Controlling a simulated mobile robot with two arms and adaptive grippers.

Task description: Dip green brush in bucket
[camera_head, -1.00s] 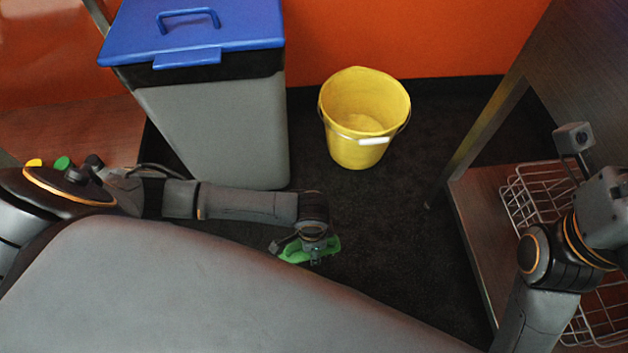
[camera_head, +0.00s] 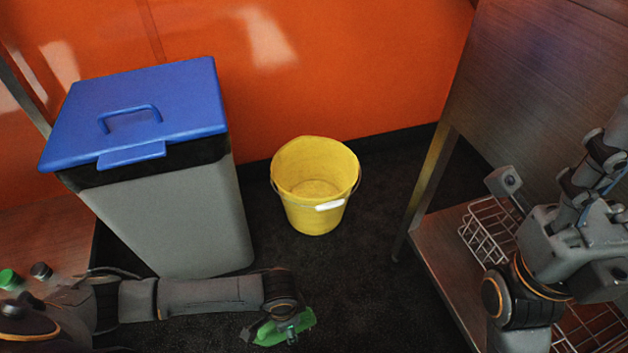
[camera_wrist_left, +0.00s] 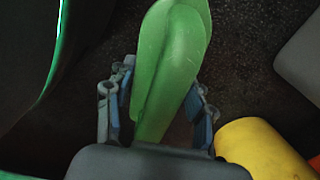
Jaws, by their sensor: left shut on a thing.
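The green brush (camera_head: 285,328) is held low over the dark floor in my left gripper (camera_head: 290,334), which is shut on it. In the left wrist view the brush's green body (camera_wrist_left: 172,65) lies between the two fingers of the left gripper (camera_wrist_left: 158,105). The yellow bucket (camera_head: 315,192) stands upright on the floor, beyond the brush and apart from it. Its side also shows in the left wrist view (camera_wrist_left: 260,150). My right gripper (camera_head: 590,170) is at the right edge, by the shelf unit; its fingers are not clear.
A grey bin (camera_head: 175,220) with a blue lid (camera_head: 140,105) stands left of the bucket. A metal table with a lower shelf (camera_head: 430,238) is at the right, with a wire basket (camera_head: 484,232) on it. An orange wall (camera_head: 340,70) is behind. Dark floor is free before the bucket.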

